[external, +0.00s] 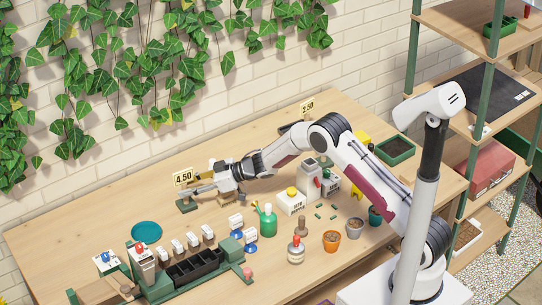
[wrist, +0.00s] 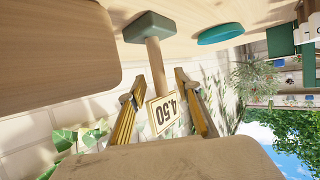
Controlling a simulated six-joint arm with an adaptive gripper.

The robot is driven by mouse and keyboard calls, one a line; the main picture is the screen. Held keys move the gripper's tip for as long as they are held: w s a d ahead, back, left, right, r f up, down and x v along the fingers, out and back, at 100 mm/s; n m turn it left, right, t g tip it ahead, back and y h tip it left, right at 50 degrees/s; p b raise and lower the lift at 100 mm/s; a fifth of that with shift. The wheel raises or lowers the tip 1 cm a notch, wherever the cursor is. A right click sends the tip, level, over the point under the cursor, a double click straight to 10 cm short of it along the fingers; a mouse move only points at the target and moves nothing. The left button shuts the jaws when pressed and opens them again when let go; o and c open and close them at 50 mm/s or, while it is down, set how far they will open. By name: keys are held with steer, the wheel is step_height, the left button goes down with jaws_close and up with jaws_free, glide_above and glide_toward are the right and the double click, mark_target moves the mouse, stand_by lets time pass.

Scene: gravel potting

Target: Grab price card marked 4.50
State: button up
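The price card marked 4.50 (external: 183,177) stands on a wooden post with a green block base (external: 187,207) near the back edge of the table. In the wrist view the card (wrist: 164,112) lies between my two fingers, with its post and green base (wrist: 150,27) beyond the fingertips. My gripper (external: 201,188) is level with the upper post, just below the card in the external view. Its fingers (wrist: 159,76) are apart on either side of the post, with gaps visible. The card is not visibly gripped.
Another price card (external: 307,106) stands farther back, by my arm. A teal saucer (external: 147,232) lies left of the 4.50 card on open table. A brick wall runs behind.

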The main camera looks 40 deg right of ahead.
steer(key=shift+w+a+f, duration=0.25)
steer(key=shift+w+a, duration=0.15)
steer(key=shift+a, duration=0.1)
jaws_close()
